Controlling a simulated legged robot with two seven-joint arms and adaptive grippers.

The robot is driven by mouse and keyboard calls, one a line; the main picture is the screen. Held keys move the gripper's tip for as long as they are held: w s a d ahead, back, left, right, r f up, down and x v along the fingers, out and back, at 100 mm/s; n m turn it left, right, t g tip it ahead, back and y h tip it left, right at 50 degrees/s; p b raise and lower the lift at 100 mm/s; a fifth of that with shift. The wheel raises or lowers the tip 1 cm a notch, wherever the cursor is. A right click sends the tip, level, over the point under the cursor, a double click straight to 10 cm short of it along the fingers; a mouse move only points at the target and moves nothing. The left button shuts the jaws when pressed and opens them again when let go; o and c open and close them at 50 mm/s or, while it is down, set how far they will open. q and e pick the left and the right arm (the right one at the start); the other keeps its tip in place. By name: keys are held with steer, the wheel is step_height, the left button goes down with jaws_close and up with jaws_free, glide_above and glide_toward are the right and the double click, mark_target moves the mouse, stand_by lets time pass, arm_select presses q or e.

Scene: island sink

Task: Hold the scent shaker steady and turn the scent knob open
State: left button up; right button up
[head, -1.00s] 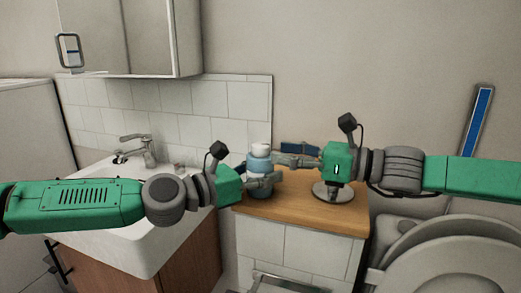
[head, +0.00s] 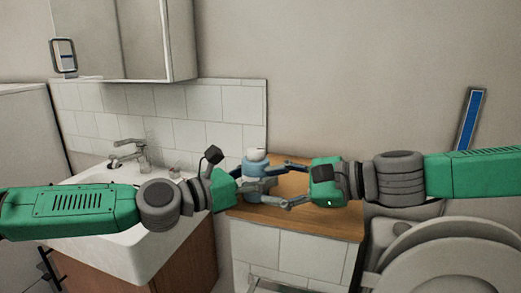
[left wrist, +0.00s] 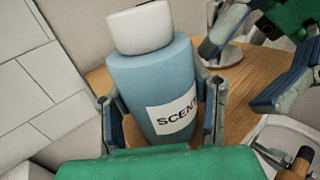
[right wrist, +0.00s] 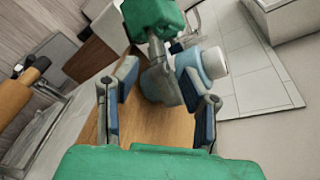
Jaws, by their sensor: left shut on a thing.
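The scent shaker is a light blue bottle (head: 254,167) with a white knob (head: 255,154) on top, upright on the wooden counter. The left wrist view shows the blue body (left wrist: 160,80) with a "SCENT" label and the white knob (left wrist: 140,28). My left gripper (head: 262,186) is shut around the body, one finger on each side. My right gripper (head: 284,185) is open, its spread fingers pointing left toward the bottle, with nothing between them. In the right wrist view the bottle (right wrist: 211,63) lies beyond the fingertips, with my left gripper on it.
The wooden counter (head: 318,222) has a tiled front. A white sink (head: 105,215) with a tap (head: 135,152) stands left. A toilet (head: 440,250) is at the right. Tiled wall (head: 210,112) is behind. A round metal base (left wrist: 228,56) stands on the counter by my right gripper.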

steer(key=s+a+f+n+h, duration=0.1)
steer(key=a+n+h, duration=0.1)
steer(key=n, duration=0.3)
steer(key=n+t+h, duration=0.2)
steer(key=n+t, duration=0.7)
steer(key=n, duration=0.6)
glide_toward(251, 148)
steer(key=shift+w+f, duration=0.2)
steer(key=shift+f, duration=0.6)
steer(key=shift+n, duration=0.4)
steer(key=x, duration=0.8)
steer(key=r+x, duration=0.1)
steer(key=x, duration=0.2)
steer(key=shift+w+a+r, duration=0.1)
steer(key=shift+w+a, duration=0.05)
steer(key=shift+w, duration=0.25)
jaws_close()
